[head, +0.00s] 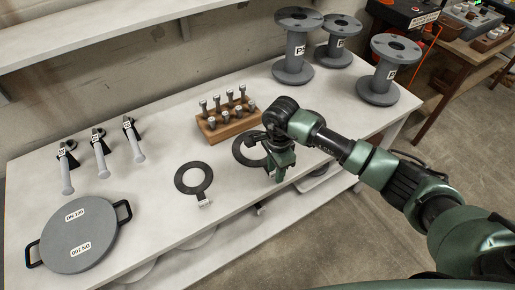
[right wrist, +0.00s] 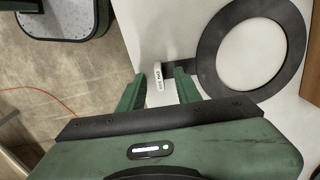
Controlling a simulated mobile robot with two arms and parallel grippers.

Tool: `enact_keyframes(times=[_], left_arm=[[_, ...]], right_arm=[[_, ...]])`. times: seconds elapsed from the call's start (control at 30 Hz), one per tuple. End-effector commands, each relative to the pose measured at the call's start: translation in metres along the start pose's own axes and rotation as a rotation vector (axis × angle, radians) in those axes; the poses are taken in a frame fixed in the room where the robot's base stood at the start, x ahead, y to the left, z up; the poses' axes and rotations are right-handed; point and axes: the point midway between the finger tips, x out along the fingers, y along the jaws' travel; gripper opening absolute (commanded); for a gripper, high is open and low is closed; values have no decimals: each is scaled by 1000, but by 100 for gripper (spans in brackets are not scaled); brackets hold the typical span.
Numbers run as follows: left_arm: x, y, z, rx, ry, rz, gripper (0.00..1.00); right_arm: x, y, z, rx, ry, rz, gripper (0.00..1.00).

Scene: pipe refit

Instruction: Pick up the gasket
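Two flat dark ring gaskets lie on the white table, each with a tab. One gasket (head: 207,187) lies left of centre with its white-labelled tab toward the front edge. The other gasket (head: 238,153) is partly hidden behind my right gripper (head: 277,176). In the right wrist view, a gasket (right wrist: 206,58) lies beyond the fingers, its labelled tab (right wrist: 158,72) near the gap between the fingertips. My right gripper is open, with its fingers apart; I cannot tell whether they touch the tab. My left gripper is not in view.
A wooden block (head: 227,127) with several bolts stands just behind the gaskets. Grey spools (head: 296,48) stand at the back right. Several handled tools (head: 101,158) and a round grey cover (head: 78,235) are at the left. The table's front edge is close to the right gripper.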

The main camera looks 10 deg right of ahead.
Motion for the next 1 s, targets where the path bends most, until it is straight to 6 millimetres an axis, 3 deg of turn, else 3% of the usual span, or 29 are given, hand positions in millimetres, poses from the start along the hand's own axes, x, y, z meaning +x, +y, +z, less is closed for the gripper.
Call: enact_keyframes(times=[0.27, 0.4, 0.77, 1.0], left_arm=[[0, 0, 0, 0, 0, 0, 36], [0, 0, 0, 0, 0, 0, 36], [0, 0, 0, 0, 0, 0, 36], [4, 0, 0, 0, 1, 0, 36]], right_arm=[[4, 0, 0, -1, -1, -2, 34], [4, 0, 0, 0, -1, -2, 0], [3, 0, 0, 0, -1, -2, 0], [-14, -2, 0, 0, -1, -6, 0]])
